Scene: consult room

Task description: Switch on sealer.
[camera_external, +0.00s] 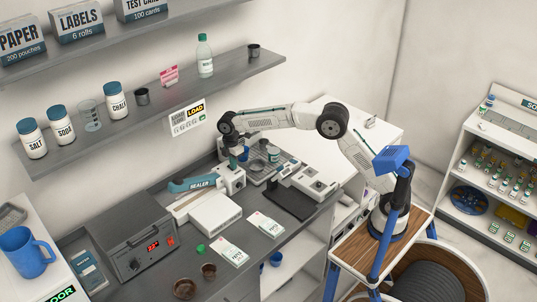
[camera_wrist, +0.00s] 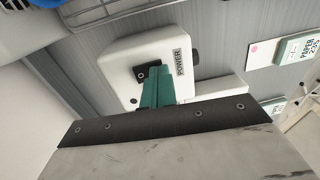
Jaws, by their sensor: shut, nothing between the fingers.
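The sealer (camera_external: 193,184) stands on the grey counter, with a teal arm lettered SEALER and a white body. My gripper (camera_external: 234,163) points down over the sealer's white end housing. The switch's position cannot be read.
A dark box with a red display (camera_external: 140,245) stands left of the sealer. A rack with glassware (camera_external: 268,152) and a scale-like device (camera_external: 312,180) stand close behind and right. A shelf (camera_external: 150,115) hangs above.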

